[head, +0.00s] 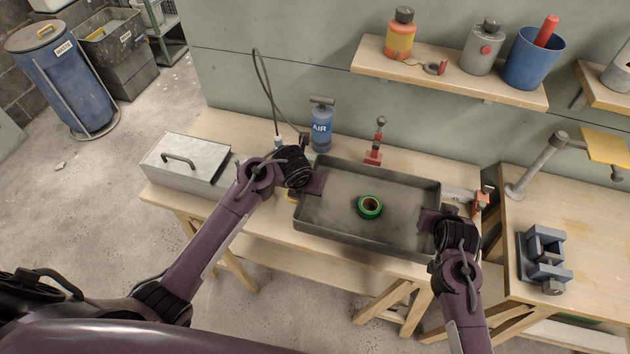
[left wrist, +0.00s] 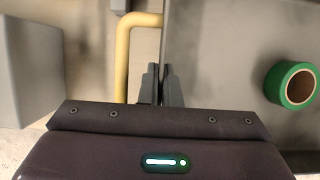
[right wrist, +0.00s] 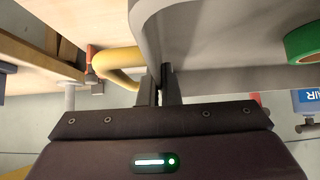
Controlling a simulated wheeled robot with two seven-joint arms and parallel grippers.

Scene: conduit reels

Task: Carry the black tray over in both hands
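The dark grey tray (head: 330,231) is level at the workbench, its near side by the bench's front edge. I cannot tell whether it touches the bench top. A green tape roll (head: 370,207) lies inside it, and the roll also shows in the left wrist view (left wrist: 291,85). My left gripper (head: 312,184) is at the tray's left end, its fingers close together on the thin end wall (left wrist: 166,40). My right gripper (head: 432,217) is at the right end, its fingers likewise closed on the rim (right wrist: 146,40). A yellow handle (left wrist: 124,50) sits outside the left wall; another (right wrist: 112,62) shows at the right end.
A metal box (head: 186,160) stands on the bench left of the tray. A blue AIR bottle (head: 321,127) and a red clamp (head: 374,155) stand behind it. A second bench (head: 590,225) on the right holds a blue-grey vise (head: 543,258). A shelf (head: 455,77) hangs above.

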